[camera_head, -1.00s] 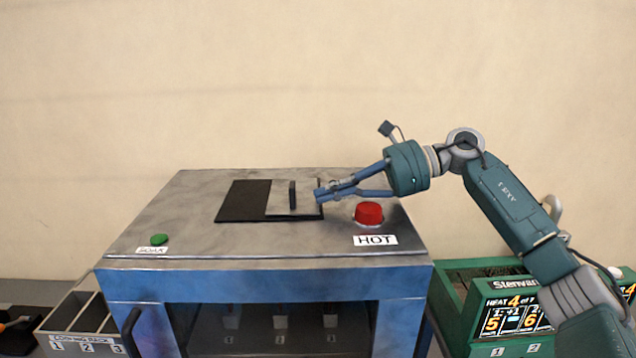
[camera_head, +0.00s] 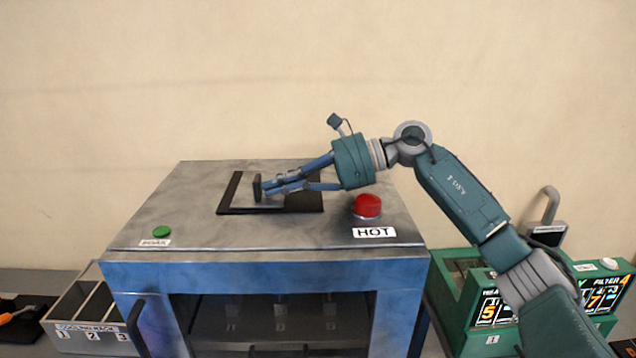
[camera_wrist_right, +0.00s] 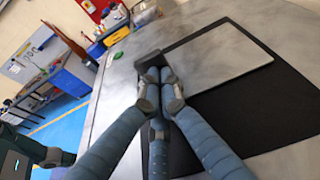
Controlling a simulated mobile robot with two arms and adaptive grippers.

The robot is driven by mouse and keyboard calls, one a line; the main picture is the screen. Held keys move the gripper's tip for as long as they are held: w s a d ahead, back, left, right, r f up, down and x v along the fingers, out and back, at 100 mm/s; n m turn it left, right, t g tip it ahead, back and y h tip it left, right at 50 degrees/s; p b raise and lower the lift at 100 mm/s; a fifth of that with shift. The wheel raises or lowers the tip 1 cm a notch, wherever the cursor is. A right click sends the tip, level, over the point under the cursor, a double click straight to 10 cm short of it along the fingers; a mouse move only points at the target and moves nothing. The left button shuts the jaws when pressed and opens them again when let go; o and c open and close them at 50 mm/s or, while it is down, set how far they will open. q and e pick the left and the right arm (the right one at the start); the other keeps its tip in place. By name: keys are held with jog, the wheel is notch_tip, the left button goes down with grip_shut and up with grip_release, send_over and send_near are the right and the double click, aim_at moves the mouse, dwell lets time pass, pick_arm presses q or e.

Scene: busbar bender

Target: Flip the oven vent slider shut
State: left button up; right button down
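The oven vent slider is a grey plate (camera_head: 246,201) with an upright dark handle (camera_head: 257,188), set in a black recess (camera_head: 302,201) on the oven top. The plate lies toward the left of the recess, with a dark strip at its left and a wider dark area at its right. My right gripper (camera_head: 268,188) is shut, its fingertips together against the handle's right side. The wrist view shows the fingertips (camera_wrist_right: 160,78) meeting the handle (camera_wrist_right: 150,62), beside the plate (camera_wrist_right: 218,52). They do not grip around it. My left gripper is not in view.
A red button (camera_head: 367,205) with a HOT label stands right of the recess, below my right wrist. A green button (camera_head: 162,231) is at the front left. A cooling rack (camera_head: 88,308) stands left of the oven, a green unit (camera_head: 463,318) right.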

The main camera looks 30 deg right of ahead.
jog(key=shift+w+a, duration=0.4)
jog(key=shift+a, duration=0.4)
jog(key=shift+s+d, duration=0.1)
jog(key=v, duration=1.2)
jog(key=shift+r, duration=0.15)
